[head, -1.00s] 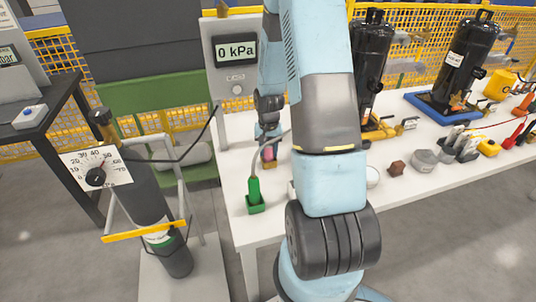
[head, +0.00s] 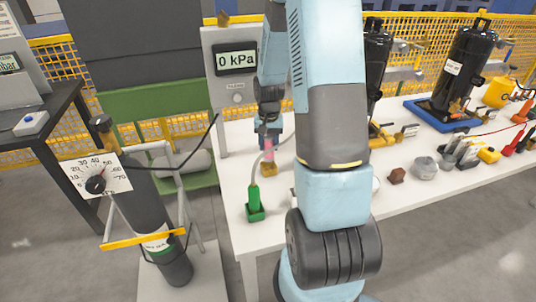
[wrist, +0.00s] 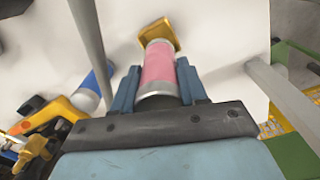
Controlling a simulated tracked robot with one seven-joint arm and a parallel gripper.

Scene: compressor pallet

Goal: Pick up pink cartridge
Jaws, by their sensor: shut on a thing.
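The pink cartridge (head: 268,151) is below my gripper (head: 268,132) near the left end of the white table. In the wrist view the pink cartridge (wrist: 159,68) lies between the two blue fingers of my gripper (wrist: 158,84), which is shut on it near its grey end. The cartridge's far end is by a golden-yellow holder (wrist: 160,32), which also shows under it in the head view (head: 269,168). I cannot tell whether the cartridge is clear of the holder.
A green handle in a green holder (head: 255,207) stands nearby with a grey hose. A pressure display (head: 236,60) stands behind. A blue cylinder (wrist: 97,84) is beside my gripper in the wrist view. Black compressors (head: 466,65) and small parts fill the table's right.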

